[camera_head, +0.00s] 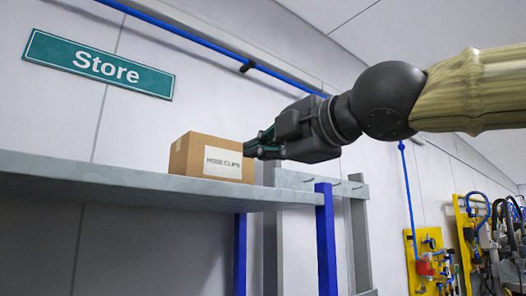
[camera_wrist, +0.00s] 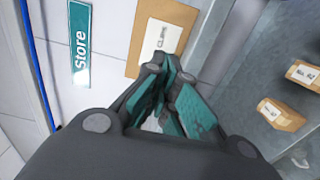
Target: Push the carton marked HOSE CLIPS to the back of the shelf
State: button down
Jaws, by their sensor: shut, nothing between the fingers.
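The brown carton marked HOSE CLIPS (camera_head: 210,160) stands upright on the grey shelf (camera_head: 110,178), with its white label facing out. It also shows in the wrist view (camera_wrist: 141,48), partly covered by the fingertips. My gripper (camera_head: 251,149) is shut and empty. Its fingertips are at the right end of the carton's labelled face in the head view; I cannot tell whether they touch it. In the wrist view the closed fingertips (camera_wrist: 165,62) overlap the lower end of the label.
A green Store sign (camera_head: 99,64) is on the wall behind. Blue and grey posts (camera_head: 326,240) stand under and beside the shelf. Two smaller cartons (camera_wrist: 304,75) (camera_wrist: 281,115) show at right in the wrist view. Yellow panels with hoses (camera_head: 428,262) are at right.

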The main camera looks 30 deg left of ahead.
aim_at(217, 166)
jog(key=shift+x, duration=9.4)
jog(key=shift+a, duration=0.2)
jog(key=shift+x, duration=0.85)
jog(key=shift+a, duration=0.15)
jog(key=shift+x, duration=0.9)
jog(key=shift+w+a, duration=0.1)
jog(key=shift+a, duration=0.05)
jog(key=shift+p+x, duration=0.4)
jog(key=shift+x, duration=0.4)
jog(key=shift+w+a+r, duration=0.1)
jog(key=shift+a, duration=0.1)
